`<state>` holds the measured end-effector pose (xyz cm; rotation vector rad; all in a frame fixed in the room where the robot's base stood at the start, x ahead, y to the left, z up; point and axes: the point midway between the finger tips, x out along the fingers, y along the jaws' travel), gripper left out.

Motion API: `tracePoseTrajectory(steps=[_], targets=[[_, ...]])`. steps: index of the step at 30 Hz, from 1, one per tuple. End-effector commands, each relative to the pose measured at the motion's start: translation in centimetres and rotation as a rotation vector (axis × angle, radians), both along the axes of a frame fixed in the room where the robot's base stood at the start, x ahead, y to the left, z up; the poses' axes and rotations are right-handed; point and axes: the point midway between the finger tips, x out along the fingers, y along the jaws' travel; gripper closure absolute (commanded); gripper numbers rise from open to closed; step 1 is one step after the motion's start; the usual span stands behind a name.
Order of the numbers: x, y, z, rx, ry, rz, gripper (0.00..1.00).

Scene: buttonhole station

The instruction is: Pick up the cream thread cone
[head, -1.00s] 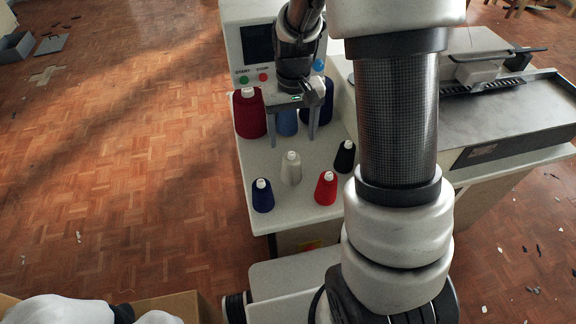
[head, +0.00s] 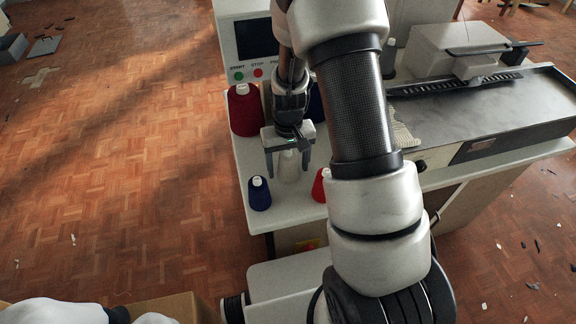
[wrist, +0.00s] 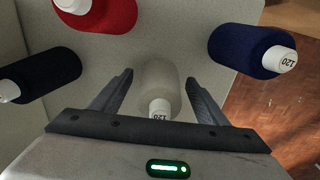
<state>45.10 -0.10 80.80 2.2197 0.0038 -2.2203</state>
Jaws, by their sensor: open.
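The cream thread cone (head: 289,168) stands upright on the white table, partly hidden behind my gripper's fingers in the head view. In the wrist view the cream cone (wrist: 160,82) lies between the two fingers, its white top towards the palm. My gripper (head: 288,170) is open, one finger on each side of the cone, with a gap visible on both sides. It also shows in the wrist view (wrist: 160,85). How low the fingertips are beside the cone is hard to tell.
A navy cone (head: 260,194) stands to the left and a red cone (head: 319,186) to the right, partly hidden by my arm. A black cone (wrist: 42,75) shows in the wrist view. A large dark red cone (head: 243,110) stands behind, by the machine panel.

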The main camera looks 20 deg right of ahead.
Motion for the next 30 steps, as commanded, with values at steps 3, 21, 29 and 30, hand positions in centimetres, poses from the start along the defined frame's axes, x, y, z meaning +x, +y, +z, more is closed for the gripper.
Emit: tracePoseTrajectory(steps=[3,21,29,30], targets=[[0.0,0.0,-0.2,0.0,-0.001,0.0,0.32],[0.0,0.0,0.0,0.0,-0.001,0.0,0.79],[0.2,0.0,3.4,0.0,-0.005,0.0,0.79],[0.2,0.0,4.3,0.0,-0.006,0.0,0.79]])
